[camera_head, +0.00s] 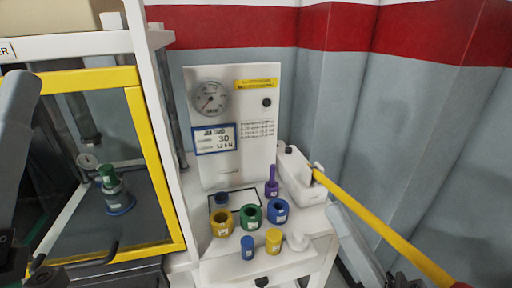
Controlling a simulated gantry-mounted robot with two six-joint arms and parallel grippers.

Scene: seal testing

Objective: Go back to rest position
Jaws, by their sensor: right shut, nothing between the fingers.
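My right gripper (336,213) comes in from the bottom right. It is shut and empty, beside the right edge of the white bench (222,270) and apart from the parts on it. A grey link of my left arm runs along the left edge. My left gripper is not in view.
A yellow bar (380,225) slants from the white box (300,180) across my right arm's area. Yellow (222,223), green (251,215) and blue (279,211) rings and small cylinders stand on the bench. A gauge panel (232,125) and a yellow-framed press (155,165) stand behind and left.

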